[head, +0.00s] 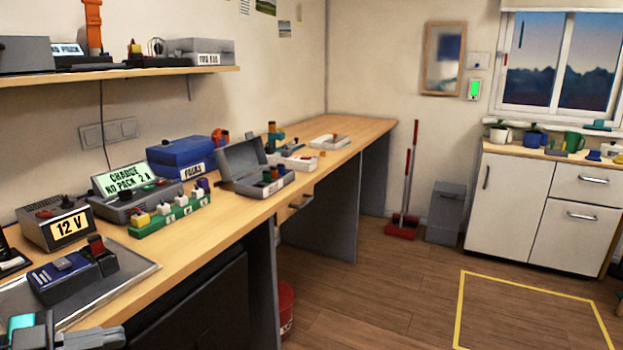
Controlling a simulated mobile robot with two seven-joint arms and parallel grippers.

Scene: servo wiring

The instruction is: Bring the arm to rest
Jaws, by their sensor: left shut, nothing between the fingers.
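My left gripper (100,338) shows at the bottom left corner, over the front edge of the wooden workbench (225,225). It is shut and empty, and the picture edge cuts off part of my arm. It is just in front of a grey mat (137,278) that carries a dark blue device (62,278). My right gripper is not in view.
On the bench stand a 12 V supply (55,225), a charger with a lit display (125,180), a green strip (172,215), a blue box (180,155) and an open grey case (255,180). A shelf (130,73) hangs above. The floor (400,290) at right is clear.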

